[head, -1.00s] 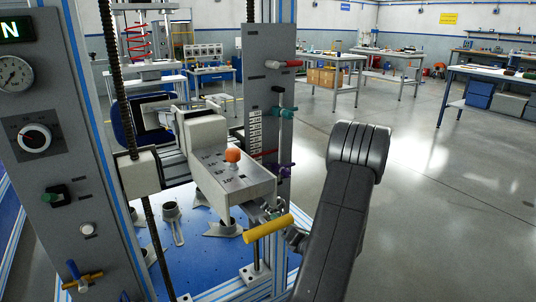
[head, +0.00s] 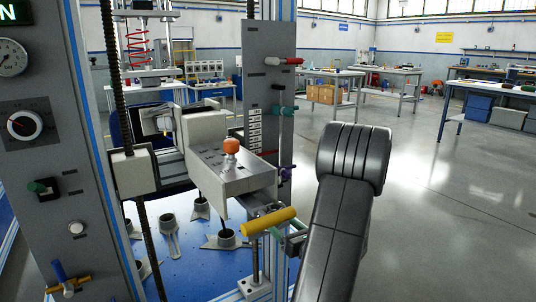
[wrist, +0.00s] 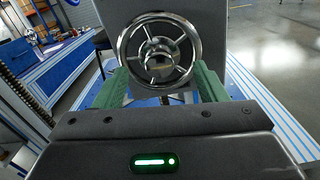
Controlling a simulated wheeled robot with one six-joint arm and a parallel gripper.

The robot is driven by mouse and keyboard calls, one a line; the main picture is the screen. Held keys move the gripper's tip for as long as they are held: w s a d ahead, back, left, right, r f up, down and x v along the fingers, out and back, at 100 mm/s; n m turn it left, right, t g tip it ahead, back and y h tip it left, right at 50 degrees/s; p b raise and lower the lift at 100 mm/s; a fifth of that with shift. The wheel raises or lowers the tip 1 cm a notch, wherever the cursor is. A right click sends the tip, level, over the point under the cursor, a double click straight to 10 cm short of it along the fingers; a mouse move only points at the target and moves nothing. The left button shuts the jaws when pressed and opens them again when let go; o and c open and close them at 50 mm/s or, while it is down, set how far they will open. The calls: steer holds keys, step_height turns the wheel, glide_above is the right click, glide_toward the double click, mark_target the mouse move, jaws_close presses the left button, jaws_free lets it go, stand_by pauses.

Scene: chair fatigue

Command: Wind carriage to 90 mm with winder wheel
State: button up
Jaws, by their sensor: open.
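The chrome winder wheel (wrist: 158,50), spoked with a round hub, faces me in the wrist view. My gripper (wrist: 164,86) is open, its two green fingers on either side of the wheel's lower part. I cannot tell whether they touch the rim. In the head view green fingers (head: 291,238) show partly behind my arm, close to the yellow bar handle (head: 269,221); I cannot make out the wheel there. The grey carriage (head: 232,175) with an orange knob sits beside the column. The labelled scale (head: 255,131) on the column is too small to read.
A grey control panel (head: 46,160) with gauge, dial and buttons stands at left. A threaded screw (head: 110,60) runs upright past the carriage. Several metal parts lie on the blue base plate (head: 185,255). Coloured clamp handles (head: 283,112) project from the column. Open floor lies at right.

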steer(key=n+b, duration=0.5)
steer(key=b, duration=0.1)
steer(key=shift+s+a+n, duration=0.1)
steer(key=shift+n, duration=0.3)
